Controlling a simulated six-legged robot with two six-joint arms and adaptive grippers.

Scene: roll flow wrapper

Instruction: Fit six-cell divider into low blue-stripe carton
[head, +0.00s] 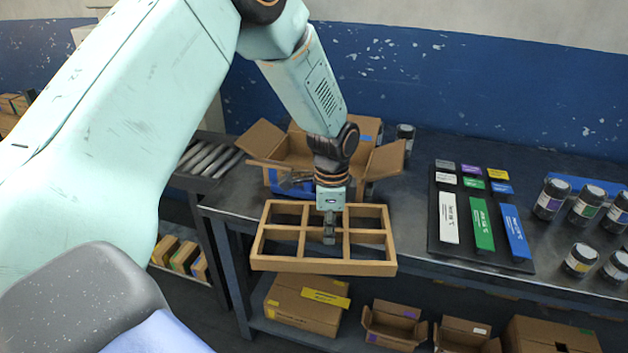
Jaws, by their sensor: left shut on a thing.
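The six-cell divider (372,268) is a tan open grid, held roughly level at the table's front edge, in front of the carton. My left gripper (329,236) comes down from above and is shut on the divider near its middle. The low carton (292,149) stands open on the table behind it, with its flaps spread outward and blue on its front. My left wrist and the divider hide part of the carton's front and inside. My right gripper is not in view.
A black board (437,241) with coloured labels lies right of the carton, with several dark jars (551,199) beyond it. A roller conveyor (207,157) is at the left. Cartons (306,303) sit on the shelf below. A jar (405,138) stands behind the carton's right flap.

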